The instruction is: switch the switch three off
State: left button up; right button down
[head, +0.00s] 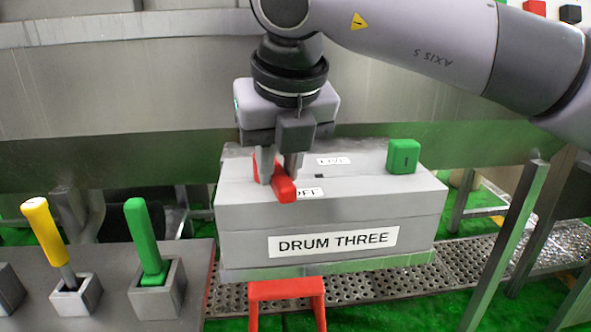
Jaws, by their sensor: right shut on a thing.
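The grey switch box (240,240) labelled DRUM THREE (333,242) stands in the middle of the head view. A red switch handle (284,188) sticks up from its top, next to the OFF label (311,193). A second label, partly hidden, lies farther back on the top. My right gripper (279,170) comes down from above, shut on the red handle, with a finger on each side of it. The fingers hide part of the handle. My left gripper is not in view.
A green block (403,156) sits on the box's right top. At left, a yellow lever (45,233) and a green lever (145,238) stand in grey sockets on a panel. Metal posts (505,245) stand at right.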

jog(key=shift+s+a+r+m+t+h+b, duration=0.1)
jog(key=shift+a+m+t+h+b, duration=0.1)
jog(key=shift+a+m, duration=0.35)
jog(key=shift+s+a+m+t+h+b, duration=0.1)
jog(key=shift+a+m+h+b, duration=0.15)
jog(key=shift+m, duration=0.4)
jog(key=c, duration=1)
grip_release()
jog(key=shift+a, duration=0.1)
jog(key=shift+o, duration=0.2)
jog(key=v, duration=0.7)
jog(key=shift+p, duration=0.3)
